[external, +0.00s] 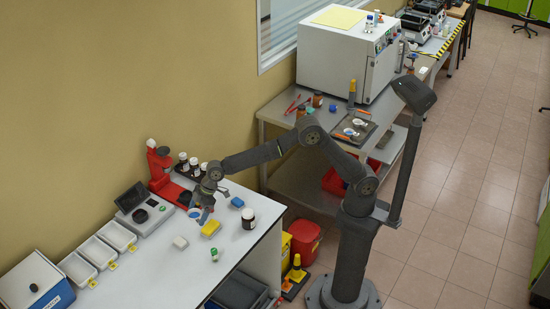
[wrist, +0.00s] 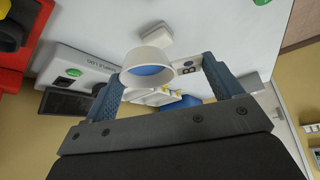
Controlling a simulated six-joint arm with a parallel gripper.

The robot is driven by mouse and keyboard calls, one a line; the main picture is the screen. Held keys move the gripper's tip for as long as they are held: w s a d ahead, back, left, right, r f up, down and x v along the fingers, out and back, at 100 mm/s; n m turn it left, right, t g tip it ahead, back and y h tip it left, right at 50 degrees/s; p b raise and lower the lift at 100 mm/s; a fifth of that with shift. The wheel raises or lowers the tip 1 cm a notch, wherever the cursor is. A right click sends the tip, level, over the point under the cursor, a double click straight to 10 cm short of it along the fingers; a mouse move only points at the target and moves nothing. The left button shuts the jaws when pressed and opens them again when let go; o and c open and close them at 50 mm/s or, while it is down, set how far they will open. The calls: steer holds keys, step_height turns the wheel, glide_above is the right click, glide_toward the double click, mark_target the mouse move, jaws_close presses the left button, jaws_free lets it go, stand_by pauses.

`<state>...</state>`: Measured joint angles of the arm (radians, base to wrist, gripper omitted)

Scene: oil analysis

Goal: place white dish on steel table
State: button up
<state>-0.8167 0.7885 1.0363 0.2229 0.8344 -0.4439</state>
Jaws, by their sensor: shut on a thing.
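My gripper (external: 204,209) is low over the white bench at the left of the external view. It is shut on the white dish (external: 195,214), a small round dish with a blue inside. In the wrist view the dish (wrist: 148,64) sits between the two blue-grey fingers. The dish looks held above the bench, but the exact gap is hard to tell. The steel table (external: 276,113) stands farther back, past the end of the white bench, with a large white oven on it.
Red bins stand on the floor between the tables.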

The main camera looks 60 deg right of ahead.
steer(key=s+a+f, duration=0.1)
steer(key=a+f, duration=0.1)
steer(key=a, duration=0.1)
steer(key=s+a+f, duration=0.2)
steer(key=a+f, duration=0.1)
steer(key=a, duration=0.1)
steer(key=s+a+f, duration=0.1)
steer(key=a+f, duration=0.1)
steer(key=a, duration=0.1)
steer(key=shift+s+a+f, duration=0.25)
steer(key=shift+s+f, duration=0.05)
steer(key=shift+s, duration=0.1)
steer(key=shift+f, duration=1.95)
steer(key=shift+f, duration=0.1)
steer(key=o, duration=0.8)
steer(key=shift+o, duration=0.2)
steer(key=shift+d+r, duration=0.15)
steer(key=shift+r, duration=0.25)
steer(key=v, duration=1)
steer(key=shift+d+r, duration=0.2)
steer(key=shift+r, duration=0.1)
steer(key=shift+s+d+r, duration=0.15)
steer(key=shift+s+r, duration=0.1)
steer(key=c, duration=0.5)
